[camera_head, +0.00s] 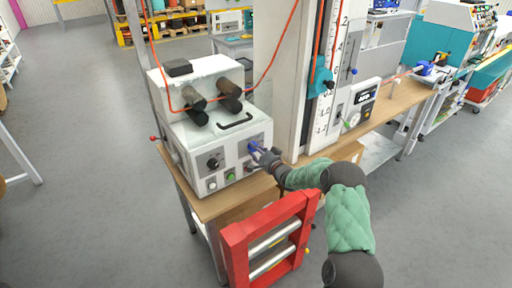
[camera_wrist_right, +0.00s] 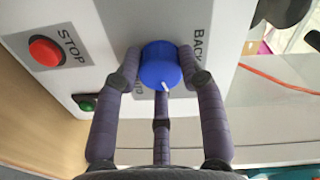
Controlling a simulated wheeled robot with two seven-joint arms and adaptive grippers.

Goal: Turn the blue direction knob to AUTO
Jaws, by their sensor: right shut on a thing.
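The blue direction knob (camera_head: 253,147) is on the front panel of the white machine (camera_head: 190,150). In the right wrist view the knob (camera_wrist_right: 160,62) sits between the fingers of my right gripper (camera_wrist_right: 160,75); they close around it from both sides, with a third finger below. A white mark on the knob points down and slightly right in that view. A label reading BACK (camera_wrist_right: 198,45) is right of the knob, and another label below it is partly hidden by a finger. My right gripper (camera_head: 264,154) reaches the panel from the right. My left gripper is not in view.
A red STOP button (camera_wrist_right: 46,51) and a green button (camera_wrist_right: 87,102) are close to the knob. A black knob (camera_head: 214,163) is further left on the panel. A red frame (camera_head: 236,247) stands before the wooden bench (camera_head: 212,206), near my right arm.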

